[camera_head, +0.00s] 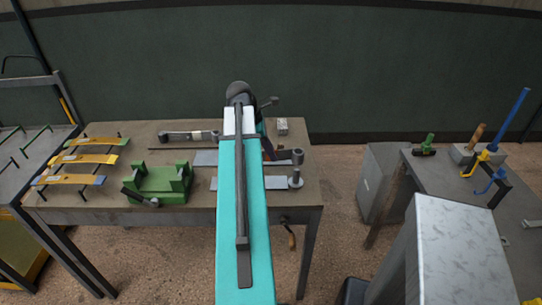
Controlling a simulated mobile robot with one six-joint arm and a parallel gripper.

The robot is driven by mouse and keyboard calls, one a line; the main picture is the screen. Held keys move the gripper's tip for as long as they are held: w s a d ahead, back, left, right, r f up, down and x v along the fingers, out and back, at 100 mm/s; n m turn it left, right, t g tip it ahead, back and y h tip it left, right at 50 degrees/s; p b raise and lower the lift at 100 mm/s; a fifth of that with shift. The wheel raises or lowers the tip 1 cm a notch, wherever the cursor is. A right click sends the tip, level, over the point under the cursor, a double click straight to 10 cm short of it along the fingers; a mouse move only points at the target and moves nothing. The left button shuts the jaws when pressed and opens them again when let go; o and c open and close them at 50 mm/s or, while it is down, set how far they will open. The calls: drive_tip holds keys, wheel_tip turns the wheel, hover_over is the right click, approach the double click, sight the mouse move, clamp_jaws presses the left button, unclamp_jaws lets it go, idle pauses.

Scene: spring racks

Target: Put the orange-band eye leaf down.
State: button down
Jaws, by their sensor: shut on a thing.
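My teal arm reaches away from me over the middle bench and hides most of my gripper (268,151). Only a dark part of it shows just right of the arm. It is shut on a grey leaf with a round eye (297,157) at its right end, which I take to be the orange-band eye leaf. The leaf lies level, at or just above the bench top; I cannot tell if it touches. Its middle is behind my arm, and no orange band shows clearly. A second grey leaf (277,183) lies nearer me, with a small upright part at its right end.
A green fixture (160,183) stands left on the bench (120,208), and a grey eye leaf with a pale band (185,136) lies behind it. Yellow leaves (84,159) rest on a rack at far left. A right-hand bench (520,200) holds tools. A small block (282,126) sits at the back.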

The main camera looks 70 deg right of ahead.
drive_tip(key=shift+d, duration=0.1)
idle(0.3)
drive_tip(key=w+d+b, duration=0.4)
drive_tip(key=d+b, duration=0.1)
drive_tip(key=d, duration=0.3)
drive_tip(key=shift+d+r+b, duration=0.2)
drive_tip(key=shift+d+b, duration=0.1)
drive_tip(key=shift+d, duration=0.05)
drive_tip(key=shift+s, duration=0.1)
idle(0.6)
